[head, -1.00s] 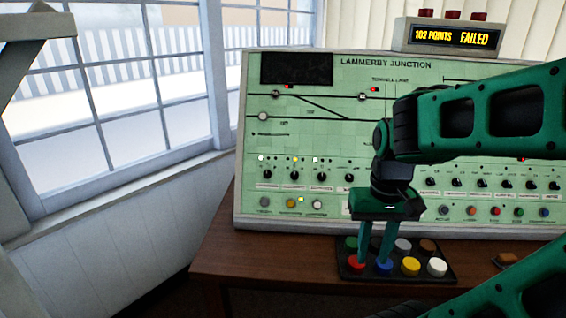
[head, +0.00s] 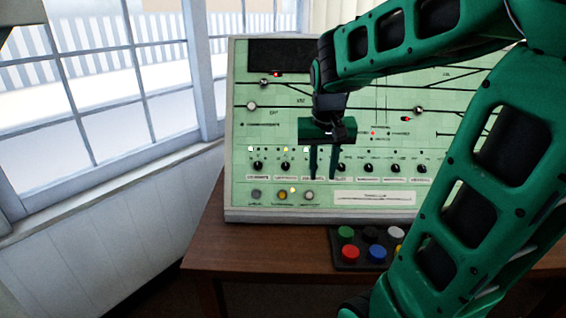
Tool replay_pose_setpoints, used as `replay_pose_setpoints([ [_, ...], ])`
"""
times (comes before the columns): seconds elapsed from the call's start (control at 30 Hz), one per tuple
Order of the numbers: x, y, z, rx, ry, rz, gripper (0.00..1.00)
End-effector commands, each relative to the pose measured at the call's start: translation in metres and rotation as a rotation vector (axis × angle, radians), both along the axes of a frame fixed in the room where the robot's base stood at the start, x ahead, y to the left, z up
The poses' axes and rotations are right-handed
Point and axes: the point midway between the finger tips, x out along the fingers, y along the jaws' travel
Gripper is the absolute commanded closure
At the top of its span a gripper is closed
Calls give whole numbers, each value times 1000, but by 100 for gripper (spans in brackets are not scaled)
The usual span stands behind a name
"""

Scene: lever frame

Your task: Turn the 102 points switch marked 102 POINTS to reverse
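The green signal panel (head: 300,130) carries a row of black rotary switches above small label plates, too small to read here, so I cannot tell which is marked 102 POINTS. Two switches at the left, the first switch (head: 257,166) and the second switch (head: 285,166), show clearly. My gripper (head: 324,176) points down in front of the row, with its two fingers apart and nothing seen between them. Its fingers hide part of the row near the third switch. I cannot tell whether they touch the panel.
A black tray (head: 338,262) of coloured buttons, including a red button (head: 350,253), stands on the brown desk (head: 215,240) below the panel. My arm covers the panel's right side. A window (head: 100,90) is at the left.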

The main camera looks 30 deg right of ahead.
Motion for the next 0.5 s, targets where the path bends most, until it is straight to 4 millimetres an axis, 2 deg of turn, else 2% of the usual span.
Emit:
replay_pose_setpoints([
  [0.03, 32, -1, 6, -17, -25, 2, 72],
  [0.1, 71, -1, 13, -37, -64, 0, 72],
  [0.2, 114, 1, 21, -55, -113, -2, 72],
  [0.33, 149, 6, 26, -67, -153, -4, 72],
  [0.5, 164, 7, 22, -69, -167, -5, 72],
])
